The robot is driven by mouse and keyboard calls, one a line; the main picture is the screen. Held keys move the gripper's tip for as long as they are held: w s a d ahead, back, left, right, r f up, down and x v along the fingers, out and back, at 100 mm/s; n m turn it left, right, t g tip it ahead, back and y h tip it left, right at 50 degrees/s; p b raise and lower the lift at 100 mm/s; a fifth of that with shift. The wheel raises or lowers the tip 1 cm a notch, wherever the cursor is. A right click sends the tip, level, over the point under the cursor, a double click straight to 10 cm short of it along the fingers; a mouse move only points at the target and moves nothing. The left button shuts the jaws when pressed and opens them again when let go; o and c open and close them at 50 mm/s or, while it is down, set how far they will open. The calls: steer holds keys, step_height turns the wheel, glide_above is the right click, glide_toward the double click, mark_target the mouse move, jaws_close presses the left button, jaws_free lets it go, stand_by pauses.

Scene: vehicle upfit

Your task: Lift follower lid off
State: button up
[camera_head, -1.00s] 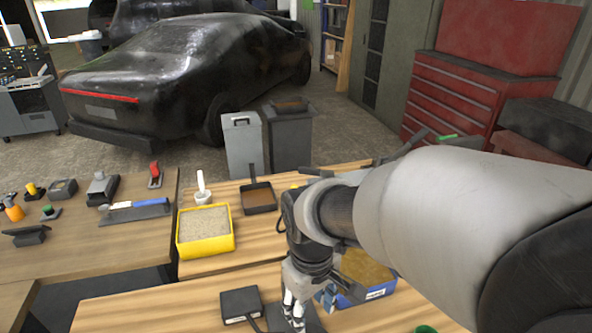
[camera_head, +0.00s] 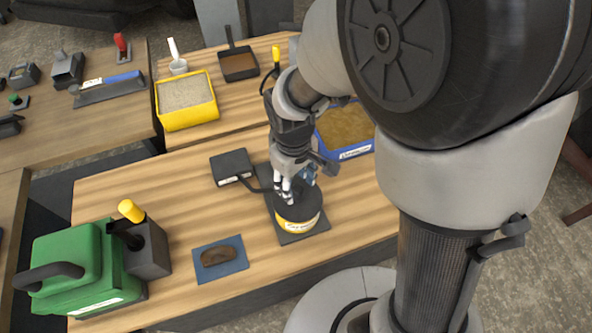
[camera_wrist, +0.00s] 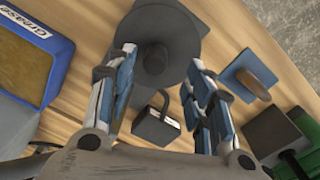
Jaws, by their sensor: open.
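The follower lid (camera_head: 299,205) is a dark grey disc on top of a round yellow-labelled container (camera_head: 303,226), which stands on a dark square plate (camera_head: 256,207). In the wrist view the lid (camera_wrist: 185,18) shows as a dark disc with a round knob (camera_wrist: 155,58) in its middle. My gripper (camera_head: 290,190) is just above the lid, pointing down. In the wrist view my gripper (camera_wrist: 160,78) is open, with one blue-padded finger on each side of the knob. I cannot tell whether the fingers touch the lid.
A small black box (camera_head: 232,167) with a cable sits beside the plate. A blue bin (camera_head: 345,150) labelled grease is behind. A blue mat (camera_head: 220,258) with a brown lump and a green canister (camera_head: 80,262) are to the left. Free wood lies between them.

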mark_target(297, 188)
steer(key=f, duration=0.1)
steer(key=f+b, duration=0.1)
steer(key=f, duration=0.3)
steer(key=shift+w+d+b, duration=0.25)
steer(key=shift+b, duration=0.15)
steer(key=shift+r, duration=0.1)
steer(key=shift+c, duration=0.2)
jaws_close()
